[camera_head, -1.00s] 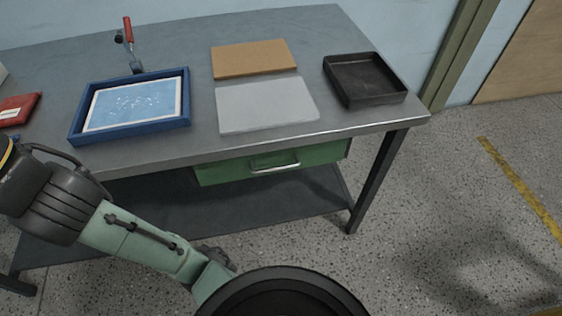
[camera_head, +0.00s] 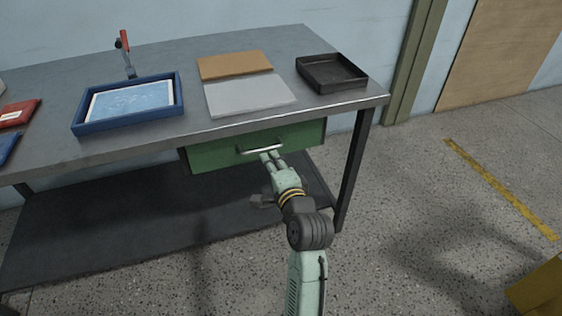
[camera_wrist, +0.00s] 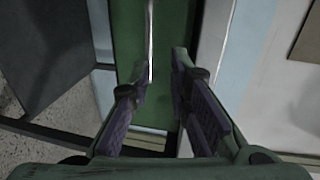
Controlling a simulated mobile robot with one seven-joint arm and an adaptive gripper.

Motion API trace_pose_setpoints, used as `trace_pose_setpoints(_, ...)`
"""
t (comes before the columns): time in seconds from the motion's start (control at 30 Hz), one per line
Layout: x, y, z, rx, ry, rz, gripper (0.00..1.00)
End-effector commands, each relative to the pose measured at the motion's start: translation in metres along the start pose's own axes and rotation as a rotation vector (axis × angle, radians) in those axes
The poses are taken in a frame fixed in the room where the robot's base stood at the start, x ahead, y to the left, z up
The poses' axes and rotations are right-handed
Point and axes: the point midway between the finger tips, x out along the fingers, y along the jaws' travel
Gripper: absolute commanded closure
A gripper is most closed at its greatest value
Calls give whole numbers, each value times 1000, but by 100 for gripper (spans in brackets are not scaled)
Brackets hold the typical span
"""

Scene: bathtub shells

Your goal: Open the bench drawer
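The green bench drawer (camera_head: 215,157) sits under the front edge of the grey workbench (camera_head: 140,143). Its metal bar handle (camera_head: 284,145) runs across the front. My gripper (camera_head: 269,157) is at the handle, with its fingertips just below and in front of the bar. In the wrist view my gripper (camera_wrist: 160,82) has its two purple-padded fingers apart, and the bright bar (camera_wrist: 150,40) runs in the gap, closer to the left finger. I cannot tell whether either finger touches it. The drawer front looks about flush with the bench edge.
On the bench are a blue-framed tray (camera_head: 128,120), a brown board (camera_head: 234,65), a grey sheet (camera_head: 250,95) and a black tray (camera_head: 332,86). A dark lower shelf (camera_head: 120,230) lies beneath. The right bench leg (camera_head: 353,170) stands near my arm. Floor is open to the right.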

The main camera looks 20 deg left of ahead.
Motion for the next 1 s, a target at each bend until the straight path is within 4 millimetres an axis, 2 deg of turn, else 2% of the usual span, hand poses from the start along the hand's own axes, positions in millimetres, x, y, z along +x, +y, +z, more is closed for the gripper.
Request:
trace_pose_setpoints(0.03,-1,8,-3,19,2,18,82)
trace_pose_setpoints(0.17,5,13,-5,36,3,30,82)
trace_pose_setpoints(0.5,66,12,-5,32,2,26,82)
trace_pose_setpoints(0.7,95,13,-5,31,2,26,82)
trace_pose_setpoints(1.0,106,14,-5,30,4,26,82)
